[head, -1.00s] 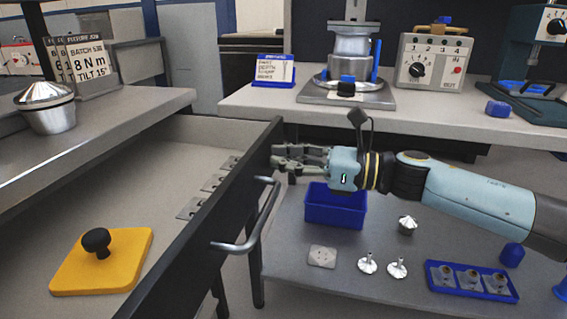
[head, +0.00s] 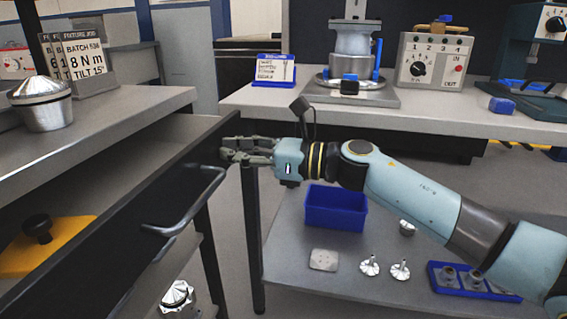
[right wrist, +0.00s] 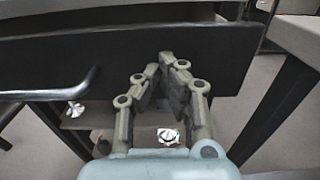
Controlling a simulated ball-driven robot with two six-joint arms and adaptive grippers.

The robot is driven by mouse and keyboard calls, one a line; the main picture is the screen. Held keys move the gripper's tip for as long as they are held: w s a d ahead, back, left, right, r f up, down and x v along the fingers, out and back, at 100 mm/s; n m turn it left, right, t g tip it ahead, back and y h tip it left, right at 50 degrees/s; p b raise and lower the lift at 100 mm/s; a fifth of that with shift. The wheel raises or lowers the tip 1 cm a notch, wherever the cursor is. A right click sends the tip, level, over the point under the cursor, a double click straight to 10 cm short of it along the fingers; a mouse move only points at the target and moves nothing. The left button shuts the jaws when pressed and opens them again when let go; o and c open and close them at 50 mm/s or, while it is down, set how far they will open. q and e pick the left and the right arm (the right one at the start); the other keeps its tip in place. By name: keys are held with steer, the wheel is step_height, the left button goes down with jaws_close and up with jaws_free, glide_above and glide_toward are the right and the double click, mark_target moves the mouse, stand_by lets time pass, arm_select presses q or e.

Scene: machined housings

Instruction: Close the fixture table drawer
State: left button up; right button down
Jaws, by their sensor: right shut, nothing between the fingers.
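The fixture table drawer (head: 105,250) is partly open, with its dark front panel running diagonally across the left of the head view. A grey bar handle (head: 188,208) is on the panel. My right gripper (head: 223,150) is shut and empty, its fingertips at the far end of the drawer front, beside the handle. In the right wrist view the shut fingertips (right wrist: 168,60) lie against or just before the dark panel (right wrist: 100,55); exact contact is hard to tell. A yellow plate with a black knob (head: 62,243) lies inside the drawer, partly hidden by the front. My left gripper is out of view.
The fixture table top (head: 120,107) holds a silver cone-topped part (head: 42,105) and signs. A lower bench to the right carries a blue bin (head: 336,208), small metal parts and a blue rack. A back bench (head: 430,112) holds a control box.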

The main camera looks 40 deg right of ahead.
steer(key=b+x, duration=0.1)
steer(key=x, duration=1)
steer(key=shift+w+a, duration=0.45)
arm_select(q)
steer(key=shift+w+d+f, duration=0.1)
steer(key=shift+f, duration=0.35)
arm_select(e)
steer(key=shift+w+r, duration=0.1)
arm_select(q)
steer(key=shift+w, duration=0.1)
arm_select(e)
steer(key=shift+w, duration=0.1)
